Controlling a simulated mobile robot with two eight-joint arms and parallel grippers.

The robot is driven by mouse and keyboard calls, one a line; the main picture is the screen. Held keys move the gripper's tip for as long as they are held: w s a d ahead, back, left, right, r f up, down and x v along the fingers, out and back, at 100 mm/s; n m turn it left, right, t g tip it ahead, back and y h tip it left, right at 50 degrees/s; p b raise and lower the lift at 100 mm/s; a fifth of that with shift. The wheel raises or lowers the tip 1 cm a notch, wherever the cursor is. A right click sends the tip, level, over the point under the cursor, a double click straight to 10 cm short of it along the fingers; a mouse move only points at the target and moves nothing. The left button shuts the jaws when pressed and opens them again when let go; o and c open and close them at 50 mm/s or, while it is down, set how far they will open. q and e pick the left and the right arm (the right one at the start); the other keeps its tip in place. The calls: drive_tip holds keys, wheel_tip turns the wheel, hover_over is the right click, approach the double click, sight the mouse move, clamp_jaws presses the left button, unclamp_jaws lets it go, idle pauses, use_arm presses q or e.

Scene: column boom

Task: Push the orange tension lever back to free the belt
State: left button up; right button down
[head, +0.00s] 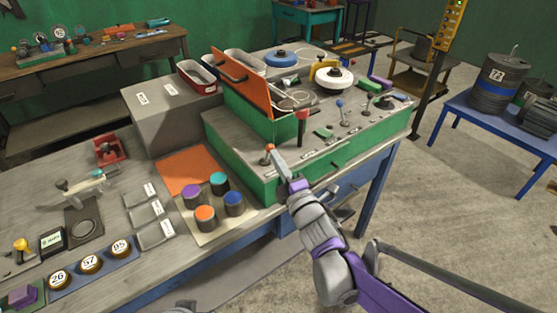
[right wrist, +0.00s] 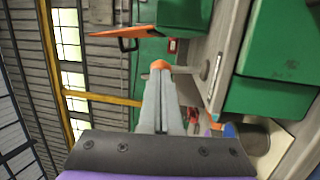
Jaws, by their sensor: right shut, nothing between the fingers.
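The orange lever knob (head: 269,147) stands at the near left corner of the green-sided machine (head: 240,165). My right gripper (head: 276,158) is shut and empty, its fingertips right at this knob. In the right wrist view the closed fingers (right wrist: 158,105) point at the orange knob (right wrist: 160,65), which shows just beyond their tips; I cannot tell whether they touch. A blue wheel (head: 281,58) and a white wheel (head: 334,76) sit on the machine top; I cannot make out the belt clearly. My left gripper is not in view.
A red-topped lever (head: 302,115) and a blue-knobbed lever (head: 340,103) stand close by on the machine top. A raised orange cover (head: 243,83) rises behind them. Capped cylinders (head: 205,213) stand on the bench at left. Open floor (head: 460,215) lies to the right.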

sight(267, 146)
drive_tip(key=shift+w+a+r+g+p, duration=0.6)
drive_tip(key=shift+w+a+r+p, duration=0.1)
drive_tip(key=shift+w+r+p, duration=0.35)
drive_tip(key=shift+w+a+r+p, duration=0.4)
drive_tip(key=shift+w+a, duration=0.2)
drive_tip(key=shift+w, duration=0.15)
drive_tip(key=shift+a+p+x, duration=0.25)
drive_tip(key=shift+p+x, duration=0.15)
drive_tip(key=shift+x, duration=1.05)
drive_tip(key=shift+s, duration=0.1)
